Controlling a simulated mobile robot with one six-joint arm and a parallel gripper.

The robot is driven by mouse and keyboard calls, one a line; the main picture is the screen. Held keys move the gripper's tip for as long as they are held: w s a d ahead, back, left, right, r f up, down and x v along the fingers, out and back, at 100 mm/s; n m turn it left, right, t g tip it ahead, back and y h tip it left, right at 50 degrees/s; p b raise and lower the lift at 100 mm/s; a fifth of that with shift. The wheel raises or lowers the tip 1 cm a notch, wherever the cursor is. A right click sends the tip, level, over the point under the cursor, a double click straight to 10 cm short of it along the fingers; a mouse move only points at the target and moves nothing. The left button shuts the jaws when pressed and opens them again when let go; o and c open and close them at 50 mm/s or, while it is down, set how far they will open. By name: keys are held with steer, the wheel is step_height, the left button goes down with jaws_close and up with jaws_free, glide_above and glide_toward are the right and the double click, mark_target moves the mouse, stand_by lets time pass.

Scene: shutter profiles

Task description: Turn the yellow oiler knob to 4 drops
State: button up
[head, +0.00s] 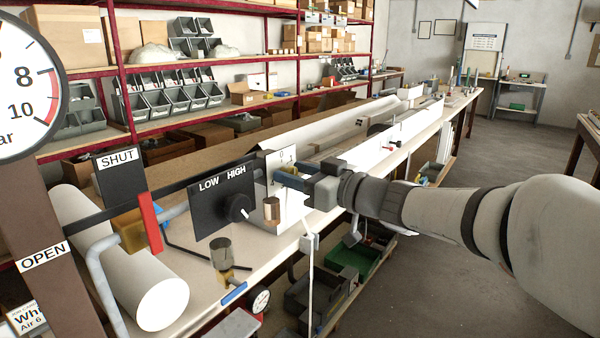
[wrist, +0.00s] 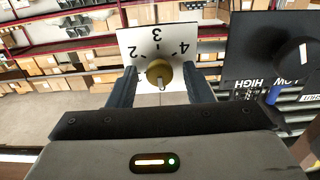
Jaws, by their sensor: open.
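The yellow oiler knob (wrist: 159,72) is at the centre of a white dial plate (wrist: 133,43) in the wrist view. The numbers 2, 3 and 4 show on the plate; its lower part is hidden. A pale mark on the knob points down in that view, away from the 3. My gripper (wrist: 161,87) is open, with one finger on each side of the knob and a gap to each. In the head view my gripper (head: 291,176) is in front of the plate (head: 281,158) and hides most of the knob.
A black LOW/HIGH panel (head: 212,212) with a black knob stands close beside the plate. A small brass cylinder (head: 271,208) is just below my gripper. A red lever (head: 150,222), a pipe and a white roll (head: 150,290) are at the left. The floor at the right is open.

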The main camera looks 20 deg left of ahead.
steer(key=c, duration=0.9)
steer(key=shift+f, duration=0.1)
steer(key=shift+c, duration=0.3)
steer(key=shift+f+b, duration=0.15)
steer(key=shift+b, duration=0.6)
